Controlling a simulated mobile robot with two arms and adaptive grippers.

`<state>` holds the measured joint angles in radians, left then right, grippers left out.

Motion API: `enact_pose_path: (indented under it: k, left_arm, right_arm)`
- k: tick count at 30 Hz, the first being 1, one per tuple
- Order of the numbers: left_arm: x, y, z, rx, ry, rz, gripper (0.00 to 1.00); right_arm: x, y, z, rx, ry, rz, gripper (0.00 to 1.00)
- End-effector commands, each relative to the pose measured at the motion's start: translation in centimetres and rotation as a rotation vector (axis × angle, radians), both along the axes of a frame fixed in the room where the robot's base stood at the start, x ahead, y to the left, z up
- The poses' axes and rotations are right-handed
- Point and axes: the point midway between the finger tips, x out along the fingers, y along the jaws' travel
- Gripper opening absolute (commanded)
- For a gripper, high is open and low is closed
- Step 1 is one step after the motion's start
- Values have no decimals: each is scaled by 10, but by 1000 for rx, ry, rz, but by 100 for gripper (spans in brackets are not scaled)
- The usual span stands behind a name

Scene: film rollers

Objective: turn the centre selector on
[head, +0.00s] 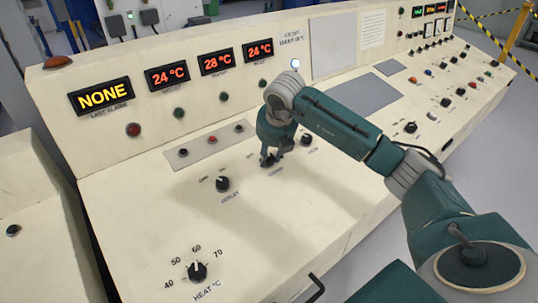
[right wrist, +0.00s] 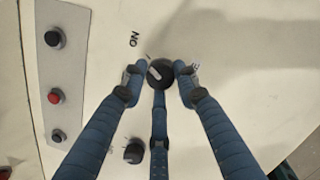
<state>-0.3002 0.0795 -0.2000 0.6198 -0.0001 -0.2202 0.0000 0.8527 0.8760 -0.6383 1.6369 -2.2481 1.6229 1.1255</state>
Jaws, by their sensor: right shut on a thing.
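The centre selector (right wrist: 160,75) is a round black knob with a pale pointer mark, on the sloping cream panel. In the right wrist view the ON label (right wrist: 134,40) is above and left of it, and the pale mark shows at the knob's upper left. My right gripper (head: 270,161) reaches down onto the selector and mostly hides it in the head view. Its fingers (right wrist: 158,78) are around the knob, closed on its sides. My left gripper is not in view.
A similar outlet selector (head: 222,184) is to the left, and another selector (head: 306,139) to the right. A strip with three small buttons (head: 211,140) lies behind. A heat dial (head: 197,271) is near the front. Temperature displays (head: 217,62) stand along the back.

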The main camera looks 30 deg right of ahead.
Motion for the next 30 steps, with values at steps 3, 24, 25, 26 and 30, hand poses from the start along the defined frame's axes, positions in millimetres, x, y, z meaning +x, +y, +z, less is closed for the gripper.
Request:
enact_pose_path:
  k: [3, 24, 25, 26, 30]
  left_arm:
    - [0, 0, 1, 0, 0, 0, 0]
    - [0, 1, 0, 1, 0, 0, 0]
    - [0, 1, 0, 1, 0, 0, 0]
    - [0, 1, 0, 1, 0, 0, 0]
    - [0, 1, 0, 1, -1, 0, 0]
  right_arm:
    - [5, -5, 8, -7, -21, -8, 48]
    - [-19, 3, 64, -5, -15, -4, 48]
    - [-22, 3, 70, -6, -16, -3, 48]
    - [-24, 3, 76, -6, -16, -3, 48]
    - [-33, 5, 98, -6, -15, -5, 48]
